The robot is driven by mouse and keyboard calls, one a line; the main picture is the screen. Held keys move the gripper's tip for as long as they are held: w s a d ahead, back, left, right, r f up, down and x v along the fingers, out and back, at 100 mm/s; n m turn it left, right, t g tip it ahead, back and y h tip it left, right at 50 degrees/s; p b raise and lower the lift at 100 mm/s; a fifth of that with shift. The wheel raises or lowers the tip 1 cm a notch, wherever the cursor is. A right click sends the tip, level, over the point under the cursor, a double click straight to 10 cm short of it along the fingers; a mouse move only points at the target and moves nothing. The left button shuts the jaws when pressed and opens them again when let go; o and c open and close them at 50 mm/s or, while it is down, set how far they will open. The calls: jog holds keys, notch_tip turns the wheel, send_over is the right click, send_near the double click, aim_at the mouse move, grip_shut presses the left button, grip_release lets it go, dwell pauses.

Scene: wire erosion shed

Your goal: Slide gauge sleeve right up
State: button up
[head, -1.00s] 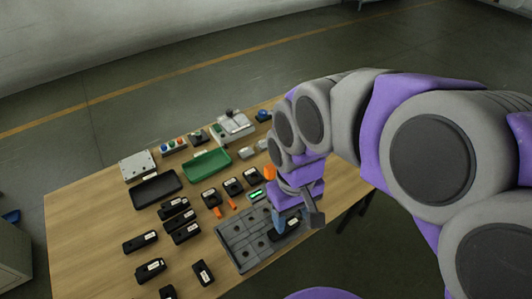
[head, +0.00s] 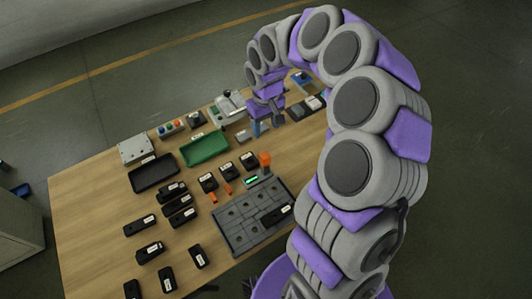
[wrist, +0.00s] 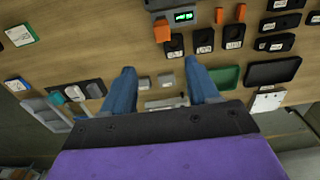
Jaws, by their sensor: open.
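My gripper (head: 267,123) is open and empty, pointing down above the back right part of the bench. In the wrist view its two blue fingers (wrist: 160,68) stand wide apart. Two small grey blocks (wrist: 156,81) show between them, with a pale grey fixture (wrist: 165,103) just behind, partly hidden by the gripper. The fixture also shows in the head view as a grey base with an upright post (head: 230,107), left of my gripper. I cannot tell for sure which part is the gauge sleeve. I see no contact between the fingers and anything.
A green tray (head: 205,148) and black tray (head: 155,173) lie to the left. A slotted grey plate (head: 235,225), a green-lit display (head: 251,181) and an orange block (head: 265,159) are nearer. Several black boxes lie front left. A black tray (wrist: 78,92) shows at the wrist view's left.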

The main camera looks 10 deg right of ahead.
aim_at(265, 155)
notch_tip(265, 155, down, 15)
jog(key=b, duration=0.3)
jog(key=shift+a+f, duration=0.3)
jog(key=shift+f, duration=0.4)
grip_shut()
